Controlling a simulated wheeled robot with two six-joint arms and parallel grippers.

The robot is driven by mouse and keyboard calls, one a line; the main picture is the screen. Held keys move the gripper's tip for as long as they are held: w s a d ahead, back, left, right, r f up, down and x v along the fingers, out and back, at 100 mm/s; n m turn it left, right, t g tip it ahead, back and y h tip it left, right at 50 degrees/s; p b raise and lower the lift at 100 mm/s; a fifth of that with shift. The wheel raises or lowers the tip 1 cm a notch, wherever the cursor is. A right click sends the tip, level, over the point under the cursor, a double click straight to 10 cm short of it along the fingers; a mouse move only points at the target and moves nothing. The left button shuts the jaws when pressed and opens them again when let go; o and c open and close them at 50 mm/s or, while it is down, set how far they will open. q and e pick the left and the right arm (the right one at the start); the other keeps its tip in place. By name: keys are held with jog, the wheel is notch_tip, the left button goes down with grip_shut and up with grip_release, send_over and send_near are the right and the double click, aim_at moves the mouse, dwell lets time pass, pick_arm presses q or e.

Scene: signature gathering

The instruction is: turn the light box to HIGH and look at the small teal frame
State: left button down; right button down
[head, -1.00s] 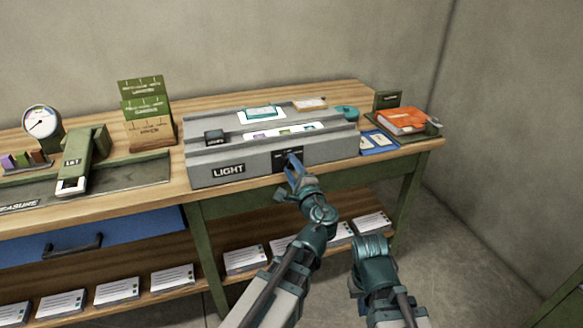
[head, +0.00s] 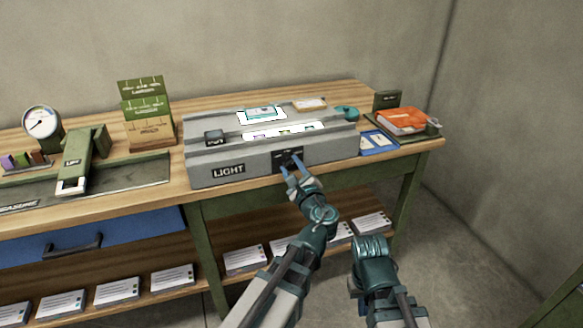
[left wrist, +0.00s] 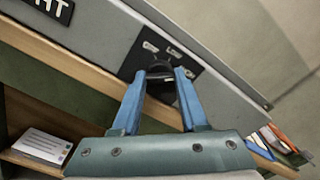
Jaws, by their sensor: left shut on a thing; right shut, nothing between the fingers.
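The grey light box (head: 200,175) stands on the bench with a black switch plate (head: 279,166) on its front. My left gripper (head: 291,163) is shut on the dark knob (left wrist: 160,70) of that plate; its blue fingers sit either side of the knob in the left wrist view. The small teal frame (head: 263,113) lies on the bright rear window on top of the box. The front window (head: 268,134) is also bright and holds several small coloured pieces. The setting words are too small to read. My right gripper (head: 357,295) hangs low, shut and empty, mostly hidden by its arm.
A green stapler-like tool (head: 78,162), a dial (head: 42,122) and a card rack (head: 148,120) stand left. Below are a blue drawer (head: 100,235) and a shelf.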

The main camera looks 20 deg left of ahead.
dwell(0.4)
pick_arm(q)
jog(key=shift+c, duration=2.2)
grip_release()
jog(key=shift+s, duration=0.1)
